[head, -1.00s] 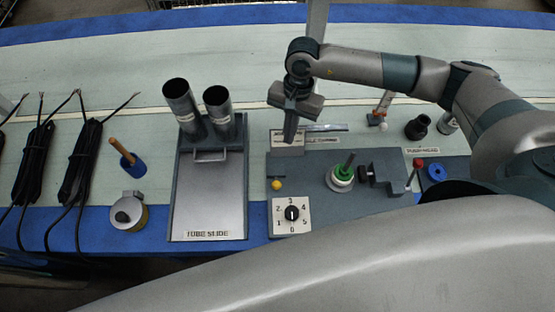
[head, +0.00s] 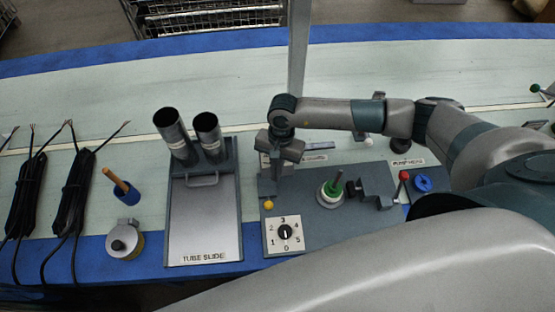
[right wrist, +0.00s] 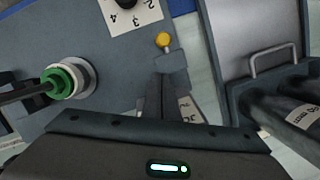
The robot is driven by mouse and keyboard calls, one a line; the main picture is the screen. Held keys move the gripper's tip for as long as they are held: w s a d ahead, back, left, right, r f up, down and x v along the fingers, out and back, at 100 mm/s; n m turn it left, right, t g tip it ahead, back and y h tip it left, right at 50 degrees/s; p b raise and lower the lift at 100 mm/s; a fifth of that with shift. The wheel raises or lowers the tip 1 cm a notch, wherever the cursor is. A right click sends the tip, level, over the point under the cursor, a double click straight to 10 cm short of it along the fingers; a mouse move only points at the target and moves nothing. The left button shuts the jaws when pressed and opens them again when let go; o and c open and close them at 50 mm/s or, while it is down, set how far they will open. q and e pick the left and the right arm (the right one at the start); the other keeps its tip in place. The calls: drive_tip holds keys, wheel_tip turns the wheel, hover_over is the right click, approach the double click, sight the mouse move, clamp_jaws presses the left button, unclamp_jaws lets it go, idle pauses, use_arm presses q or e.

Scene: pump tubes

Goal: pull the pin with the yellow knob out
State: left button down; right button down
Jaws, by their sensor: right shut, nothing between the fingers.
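The yellow knob (head: 268,205) stands at the left edge of the grey pump base (head: 325,225), just above the numbered dial plate. In the right wrist view the yellow knob (right wrist: 163,40) sits on a short stem at a small grey block (right wrist: 172,61). The pin itself is mostly hidden. My right gripper (head: 275,176) is shut and empty, pointing down by that block, a little behind the knob. In the right wrist view its fingers (right wrist: 168,95) reach close to the block; I cannot tell whether they touch. My left gripper is not in view.
The tube slide (head: 204,222) with two grey tubes stands left of the pump base. A green-topped fitting (head: 331,189) and a red-knobbed lever (head: 404,176) stand to the right. The dial (head: 285,232) is in front of the knob.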

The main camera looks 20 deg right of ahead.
sight(272, 204)
drive_tip(key=s+a+f+p, duration=0.2)
drive_tip(key=f, duration=0.1)
drive_tip(key=shift+s+a, duration=0.1)
drive_tip(key=shift+s, duration=0.05)
drive_tip(key=shift+s+a+f+p, duration=0.35)
drive_tip(key=shift+s+f+p, duration=0.05)
drive_tip(key=shift+s+a+f+b, duration=0.1)
drive_tip(key=shift+s+a+b, duration=0.15)
drive_tip(key=shift+s, duration=0.9)
